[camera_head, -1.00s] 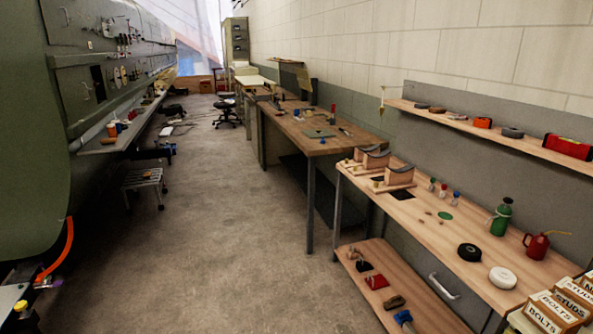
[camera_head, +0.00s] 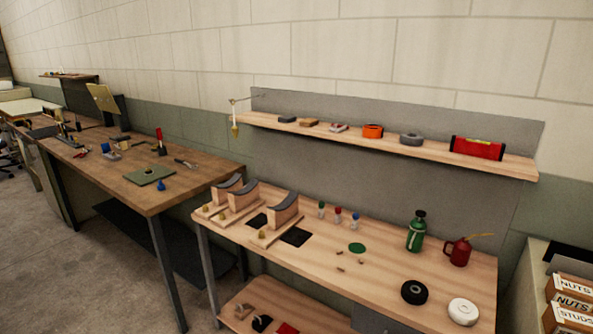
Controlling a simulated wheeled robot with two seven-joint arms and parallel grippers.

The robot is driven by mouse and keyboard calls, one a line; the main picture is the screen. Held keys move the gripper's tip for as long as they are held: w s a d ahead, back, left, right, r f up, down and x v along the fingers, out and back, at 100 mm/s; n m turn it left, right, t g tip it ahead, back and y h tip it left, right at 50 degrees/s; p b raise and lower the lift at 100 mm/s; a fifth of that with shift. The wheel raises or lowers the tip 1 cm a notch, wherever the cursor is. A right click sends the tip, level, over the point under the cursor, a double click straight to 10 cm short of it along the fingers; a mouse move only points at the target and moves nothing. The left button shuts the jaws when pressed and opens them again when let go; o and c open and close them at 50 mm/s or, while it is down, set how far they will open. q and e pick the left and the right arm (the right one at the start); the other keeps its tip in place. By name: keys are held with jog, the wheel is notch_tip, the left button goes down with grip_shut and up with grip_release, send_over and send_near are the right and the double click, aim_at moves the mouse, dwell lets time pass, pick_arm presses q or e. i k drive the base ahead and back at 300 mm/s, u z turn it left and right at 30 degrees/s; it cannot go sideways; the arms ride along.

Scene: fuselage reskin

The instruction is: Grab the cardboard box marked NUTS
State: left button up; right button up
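Cardboard boxes stand stacked at the lower right edge of the camera_head view. The top box marked NUTS (camera_head: 574,286) is light brown with a white label. Another box marked NUTS (camera_head: 573,302) shows just below it, and a box marked STUDS (camera_head: 571,318) is lowest in view. The right side of the boxes is cut off by the picture edge. Neither of my grippers is in view.
A wooden workbench (camera_head: 440,257) carries a green bottle (camera_head: 416,232), a red oil can (camera_head: 458,252), and black and white rolls. A wall shelf (camera_head: 350,135) hangs above. A light cabinet (camera_head: 520,290) stands by the boxes. Open floor (camera_head: 90,280) lies at left.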

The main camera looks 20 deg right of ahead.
aim_at(561, 289)
jog(key=z, duration=1.05)
jog(key=i, duration=0.85)
jog(key=z, duration=0.75)
